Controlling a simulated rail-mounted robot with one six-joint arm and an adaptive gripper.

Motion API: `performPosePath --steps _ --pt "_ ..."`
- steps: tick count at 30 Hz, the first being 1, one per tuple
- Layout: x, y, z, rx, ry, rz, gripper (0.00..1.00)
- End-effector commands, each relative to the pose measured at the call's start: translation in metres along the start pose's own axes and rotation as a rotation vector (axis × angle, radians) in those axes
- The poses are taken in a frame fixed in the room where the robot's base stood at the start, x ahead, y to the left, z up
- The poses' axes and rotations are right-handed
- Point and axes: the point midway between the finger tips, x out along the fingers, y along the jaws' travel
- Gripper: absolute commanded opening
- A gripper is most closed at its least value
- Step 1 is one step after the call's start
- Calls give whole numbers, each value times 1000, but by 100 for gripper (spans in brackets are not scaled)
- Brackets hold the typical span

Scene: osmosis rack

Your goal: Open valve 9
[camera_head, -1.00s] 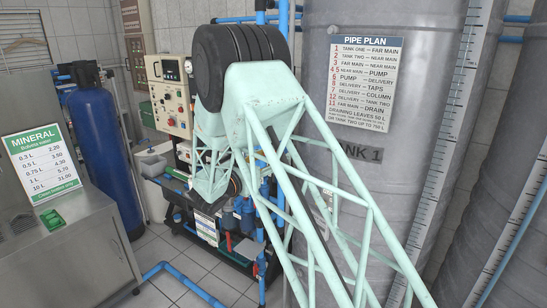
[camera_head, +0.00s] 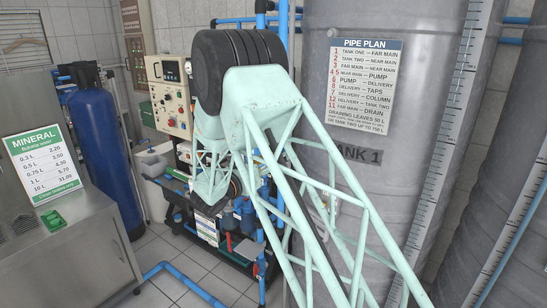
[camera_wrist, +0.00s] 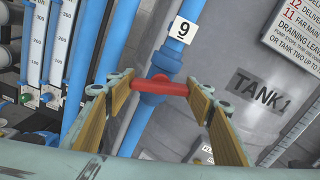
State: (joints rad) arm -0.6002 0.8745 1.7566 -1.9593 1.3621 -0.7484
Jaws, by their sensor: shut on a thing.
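The valve 9 handle is a red bar (camera_wrist: 165,87) in the wrist view. It lies across a blue pipe (camera_wrist: 187,58), below a white tag marked 9 (camera_wrist: 183,30). My gripper (camera_wrist: 161,90) has its tan-padded fingers at the two ends of the red handle, one on each side, and is shut on it. The blue valve body (camera_wrist: 149,99) shows behind and just below the handle. In the head view my own arm covers the middle, and I cannot make out the gripper or the valve 9 handle there.
The grey Tank 1 (camera_head: 345,190) stands close on the right and carries the pipe plan (camera_head: 363,85). Blue pipes and scaled columns (camera_wrist: 35,50) are at the left in the wrist view. A control box (camera_head: 168,97) and a steel cabinet (camera_head: 70,245) stand left of my arm.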

Motion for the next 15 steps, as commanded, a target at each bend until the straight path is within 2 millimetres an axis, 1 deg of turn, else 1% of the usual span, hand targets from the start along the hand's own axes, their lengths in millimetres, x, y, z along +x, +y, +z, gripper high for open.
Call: performPosePath --steps 15 --pt "0 0 1 -427 1 1 38"
